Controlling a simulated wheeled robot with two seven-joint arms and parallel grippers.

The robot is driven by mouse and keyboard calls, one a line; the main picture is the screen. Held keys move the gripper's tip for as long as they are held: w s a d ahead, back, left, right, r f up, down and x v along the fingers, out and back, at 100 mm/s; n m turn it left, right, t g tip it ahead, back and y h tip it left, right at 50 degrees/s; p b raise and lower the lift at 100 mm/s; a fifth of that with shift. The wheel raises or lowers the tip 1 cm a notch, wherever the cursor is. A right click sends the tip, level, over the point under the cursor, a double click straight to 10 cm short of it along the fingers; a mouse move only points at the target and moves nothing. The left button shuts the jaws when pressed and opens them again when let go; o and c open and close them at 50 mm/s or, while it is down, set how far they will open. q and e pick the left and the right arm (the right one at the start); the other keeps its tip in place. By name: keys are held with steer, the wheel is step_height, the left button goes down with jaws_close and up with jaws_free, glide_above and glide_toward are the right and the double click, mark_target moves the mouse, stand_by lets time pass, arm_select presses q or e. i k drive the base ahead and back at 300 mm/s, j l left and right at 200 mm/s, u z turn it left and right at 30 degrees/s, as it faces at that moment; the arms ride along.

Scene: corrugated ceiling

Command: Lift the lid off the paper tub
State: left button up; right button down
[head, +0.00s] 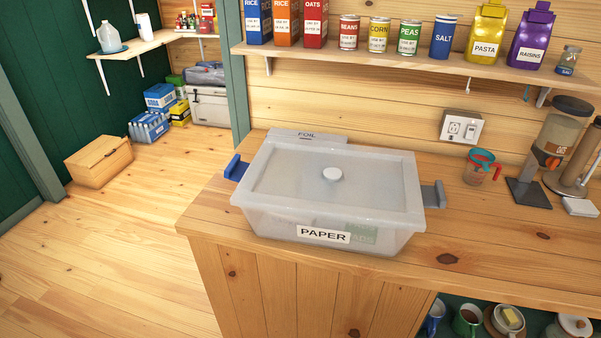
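The paper tub (275,224) is a translucent plastic box with a white "PAPER" label on its front. It stands on the wooden counter, with a blue handle at its left end and a grey handle at its right end. Its translucent lid (290,186) lies flat on top, with a round white knob (332,174) in the middle. Greenish contents show faintly through the front wall. Neither of my grippers is in the head view.
A box marked "FOIL" (308,136) lies close behind the tub. A measuring cup (480,168) and a dispenser (548,150) stand to the right on the counter (480,245). A shelf (400,66) of cans and boxes runs above. The counter's front right is clear.

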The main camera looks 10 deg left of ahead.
mark_target(363, 185)
steer(key=j+z, duration=0.2)
steer(key=j, duration=1.2)
steer(key=k, duration=0.05)
